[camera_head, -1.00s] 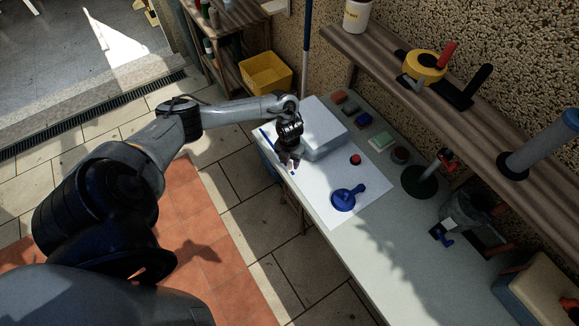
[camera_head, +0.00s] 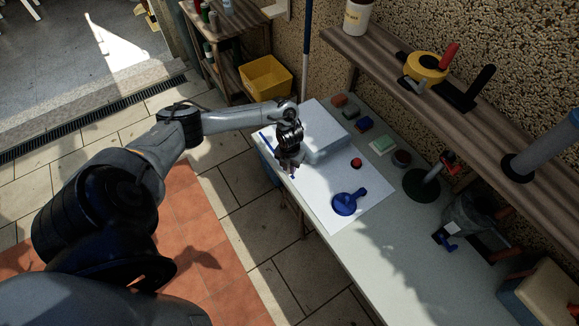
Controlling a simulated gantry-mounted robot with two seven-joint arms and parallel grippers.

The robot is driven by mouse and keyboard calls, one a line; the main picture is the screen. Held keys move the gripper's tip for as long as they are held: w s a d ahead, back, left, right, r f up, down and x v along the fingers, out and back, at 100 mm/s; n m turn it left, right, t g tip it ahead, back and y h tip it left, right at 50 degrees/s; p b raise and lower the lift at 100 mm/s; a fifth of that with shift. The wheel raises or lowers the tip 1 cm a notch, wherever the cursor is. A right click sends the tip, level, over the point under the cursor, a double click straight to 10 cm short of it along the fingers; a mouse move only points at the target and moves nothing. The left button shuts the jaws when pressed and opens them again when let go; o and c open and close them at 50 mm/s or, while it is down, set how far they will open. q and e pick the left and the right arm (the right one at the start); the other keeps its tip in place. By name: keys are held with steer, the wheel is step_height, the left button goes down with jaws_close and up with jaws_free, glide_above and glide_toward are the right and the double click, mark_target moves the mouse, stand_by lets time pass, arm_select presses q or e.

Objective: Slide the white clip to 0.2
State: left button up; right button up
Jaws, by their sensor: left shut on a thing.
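My left gripper (camera_head: 289,165) points down at the left edge of a white board (camera_head: 325,207) on the bench. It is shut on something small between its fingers. I take this to be the white clip, but the fingers hide most of it. A thin blue strip (camera_head: 266,141) runs along the board's edge, with a small blue spot just below the gripper. A pale box (camera_head: 325,130) stands on the board right behind the gripper. My right gripper is not in view.
A blue round-headed handle (camera_head: 347,203) and a red button (camera_head: 356,163) sit on the board. Several small coloured blocks line the bench's back. A wooden shelf (camera_head: 440,100) overhangs the right side.

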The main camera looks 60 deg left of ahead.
arm_select(q)
steer(key=shift+a, duration=0.1)
jaws_close()
steer(key=shift+s+a+f+b, duration=0.1)
steer(key=shift+a+b, duration=0.8)
steer(key=shift+a, duration=0.7)
steer(key=shift+s+a+b, duration=0.2)
steer(key=shift+a+b, duration=1.3)
steer(key=shift+a, duration=1.1)
steer(key=shift+s+a+b, duration=0.15)
steer(key=shift+a+b, duration=0.95)
steer(key=shift+a, duration=0.35)
steer(key=shift+s+a+b, duration=0.1)
steer(key=shift+a+b, duration=1)
steer(key=shift+a, duration=0.35)
steer(key=a+b, duration=0.2)
steer(key=shift+a+b, duration=0.3)
steer(key=shift+a, duration=0.1)
jaws_free()
steer(key=shift+s+a+b, duration=0.15)
steer(key=shift+a+b, duration=0.75)
steer(key=shift+a, duration=0.55)
